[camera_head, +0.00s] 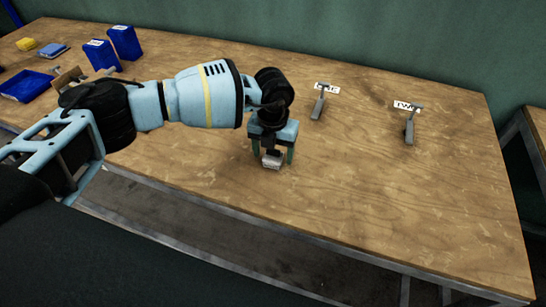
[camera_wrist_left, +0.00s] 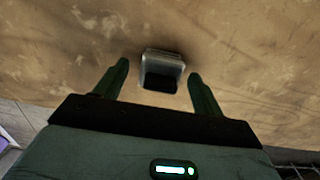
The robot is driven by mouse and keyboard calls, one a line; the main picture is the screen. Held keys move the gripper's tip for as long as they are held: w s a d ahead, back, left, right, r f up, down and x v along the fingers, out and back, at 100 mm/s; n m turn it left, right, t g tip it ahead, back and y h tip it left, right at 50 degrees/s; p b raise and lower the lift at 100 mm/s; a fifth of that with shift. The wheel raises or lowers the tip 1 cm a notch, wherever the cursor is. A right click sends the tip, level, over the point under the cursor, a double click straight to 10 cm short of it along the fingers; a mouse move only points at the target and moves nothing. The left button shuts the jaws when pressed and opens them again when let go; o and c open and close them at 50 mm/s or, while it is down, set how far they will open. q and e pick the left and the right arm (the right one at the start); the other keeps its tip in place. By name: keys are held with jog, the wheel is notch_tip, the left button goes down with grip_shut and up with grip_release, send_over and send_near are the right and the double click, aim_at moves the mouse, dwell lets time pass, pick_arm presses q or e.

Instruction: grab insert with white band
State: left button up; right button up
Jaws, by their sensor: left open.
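A small grey block-like piece (camera_head: 271,163), pale on its lower part, rests on the wooden table below my left gripper. In the left wrist view the block (camera_wrist_left: 162,62) is metallic grey with a dark near face. I cannot make out a clear white band on it. My left gripper (camera_head: 272,153) points down over it. Its two green fingers are open, one on each side of the block, with a gap on both sides in the wrist view (camera_wrist_left: 159,72). My right gripper is out of view.
Two grey T-shaped pieces (camera_head: 319,104) (camera_head: 410,126) stand by white label cards on the right of the table (camera_head: 430,200). Blue bins (camera_head: 124,42) and a blue tray (camera_head: 26,86) are at the left. The table's front right is clear.

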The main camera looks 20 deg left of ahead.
pick_arm(q)
jog(key=shift+f, duration=0.25)
jog(key=c, duration=1.2)
jog(key=shift+o, duration=0.2)
jog(key=shift+r, duration=0.15)
jog(key=shift+r, duration=0.5)
notch_tip(320, 180, up, 2)
jog(key=shift+w+r, duration=0.1)
jog(key=s+d, duration=0.3)
jog(key=d, duration=0.1)
jog(key=s+d+r, duration=0.1)
jog(key=s+d, duration=0.1)
jog(key=d, duration=0.3)
jog(key=s+d, duration=0.3)
jog(key=d, duration=0.1)
jog(key=shift+s+d+r, duration=0.25)
jog(key=shift+s+d, duration=0.05)
jog(key=shift+d, duration=0.05)
